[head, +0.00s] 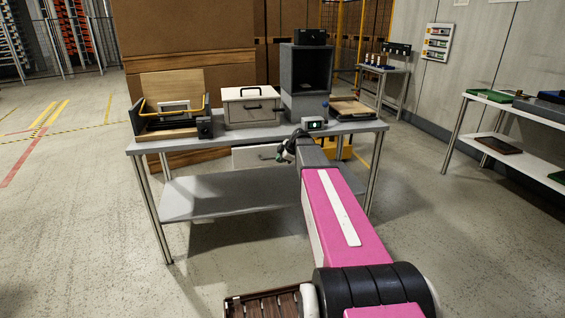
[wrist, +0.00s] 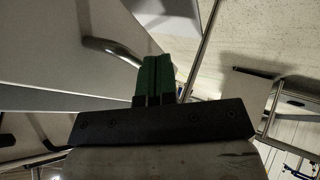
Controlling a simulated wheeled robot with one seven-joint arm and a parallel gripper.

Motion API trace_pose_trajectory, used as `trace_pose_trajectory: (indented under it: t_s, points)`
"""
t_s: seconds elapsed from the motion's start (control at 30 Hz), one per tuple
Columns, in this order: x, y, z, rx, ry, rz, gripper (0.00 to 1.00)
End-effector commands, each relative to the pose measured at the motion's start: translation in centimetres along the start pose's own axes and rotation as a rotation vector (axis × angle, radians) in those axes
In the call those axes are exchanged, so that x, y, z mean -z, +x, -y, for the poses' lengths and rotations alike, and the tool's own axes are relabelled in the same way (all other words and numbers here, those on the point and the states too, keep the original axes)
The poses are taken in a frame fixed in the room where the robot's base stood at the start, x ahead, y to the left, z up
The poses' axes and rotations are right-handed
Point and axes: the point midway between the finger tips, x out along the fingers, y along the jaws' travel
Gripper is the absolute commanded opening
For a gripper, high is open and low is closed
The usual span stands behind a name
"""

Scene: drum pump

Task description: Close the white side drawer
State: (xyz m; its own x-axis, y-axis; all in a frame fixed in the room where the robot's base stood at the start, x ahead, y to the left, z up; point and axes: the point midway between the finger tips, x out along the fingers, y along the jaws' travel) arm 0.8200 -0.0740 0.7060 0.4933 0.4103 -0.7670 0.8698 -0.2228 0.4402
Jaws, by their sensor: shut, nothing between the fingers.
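The white side drawer (head: 244,157) hangs under the front edge of the grey table, left of my arm in the head view. How far it stands open cannot be told there. In the wrist view, a large pale panel (wrist: 45,40), which looks like the drawer's front, fills the left side. A bent grey metal handle (wrist: 112,48) sticks out from it. My gripper (wrist: 157,60) has green fingers, shut together and empty, just right of the handle's end. Contact with the handle cannot be told. In the head view my wrist partly hides the drawer's right end.
The grey table (head: 345,128) carries a wooden tray with a yellow handle (head: 170,110), a white box with black handles (head: 262,110) and a dark open cabinet (head: 305,80). A lower shelf (head: 230,195) lies below the drawer. The floor left of the table is clear.

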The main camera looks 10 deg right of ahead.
Motion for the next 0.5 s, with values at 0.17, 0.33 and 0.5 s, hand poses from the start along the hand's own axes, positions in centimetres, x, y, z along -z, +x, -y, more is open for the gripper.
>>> trace_pose_trajectory:
  t_s: [0.17, 0.33, 0.5]
  points:
    - [0.03, 0.07, -0.22, 0.0, 0.0, 0.0, 0.0]
    - [0.02, 0.05, -0.2, 0.0, 0.0, 0.0, 0.0]
    - [-0.04, 0.56, -1.1, 0.0, 0.0, 0.0, 0.0]
